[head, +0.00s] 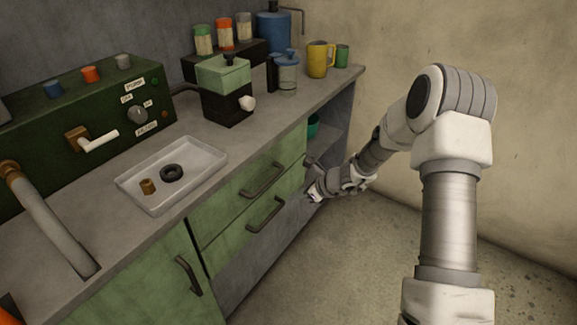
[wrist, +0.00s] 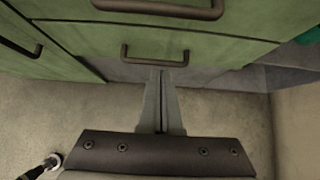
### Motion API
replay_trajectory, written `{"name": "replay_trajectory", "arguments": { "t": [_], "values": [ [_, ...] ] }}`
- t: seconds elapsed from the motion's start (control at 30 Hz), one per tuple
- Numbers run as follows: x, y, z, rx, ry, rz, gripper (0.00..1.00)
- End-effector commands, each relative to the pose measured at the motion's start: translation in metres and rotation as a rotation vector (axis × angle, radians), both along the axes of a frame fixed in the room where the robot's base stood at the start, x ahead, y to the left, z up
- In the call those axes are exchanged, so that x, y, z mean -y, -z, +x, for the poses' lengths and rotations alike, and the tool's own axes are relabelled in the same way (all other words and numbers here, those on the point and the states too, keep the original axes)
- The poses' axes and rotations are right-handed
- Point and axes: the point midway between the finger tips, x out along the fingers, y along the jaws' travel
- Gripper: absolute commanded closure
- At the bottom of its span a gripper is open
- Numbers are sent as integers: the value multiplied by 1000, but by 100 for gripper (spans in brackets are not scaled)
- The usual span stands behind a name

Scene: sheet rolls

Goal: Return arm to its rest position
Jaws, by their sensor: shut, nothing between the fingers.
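My gripper (wrist: 162,72) is shut and empty. In the wrist view its two fingers lie together and point toward the lower front of the green cabinet. In the head view my gripper (head: 312,192) hangs beside the green drawers (head: 252,195), below the countertop at its right part. My arm reaches down from the right of the picture and is bent at the elbow. I cannot tell whether the fingertips touch the cabinet; they appear apart from the drawer handles. The lower drawer handle (wrist: 155,54) shows just beyond the fingertips in the wrist view.
The counter (head: 140,130) holds a white tray (head: 200,158) with small rings, a green-topped grinder (head: 228,90), a yellow mug (head: 319,60) and a dark green control box (head: 100,95). An open shelf (head: 335,125) is at the cabinet's right end. Bare floor (head: 350,260) lies in front.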

Motion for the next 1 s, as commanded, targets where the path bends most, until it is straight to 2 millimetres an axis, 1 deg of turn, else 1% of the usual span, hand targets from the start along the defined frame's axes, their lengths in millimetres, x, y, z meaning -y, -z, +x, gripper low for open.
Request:
{"name": "replay_trajectory", "arguments": {
  "t": [0.13,0.23,0.27,0.37,0.43,0.5,0.57,0.6,0.7,0.77,0.9,1.0],
  "values": [
    [0,-3,0,6,-6,-3,100],
    [-1,-17,-2,38,-50,-25,100],
    [-2,-24,-4,55,-75,-38,100],
    [-5,-56,-12,133,-187,-99,100],
    [-6,-82,-21,198,-285,-153,100],
    [-8,-106,-34,260,-387,-210,100],
    [-8,-126,-45,312,-471,-261,100],
    [-8,-139,-53,343,-527,-296,100],
    [-7,-168,-75,420,-665,-382,100],
    [-5,-183,-89,461,-744,-435,100],
    [0,-216,-125,550,-927,-562,100],
    [8,-236,-151,602,-1052,-655,100]
  ]
}}
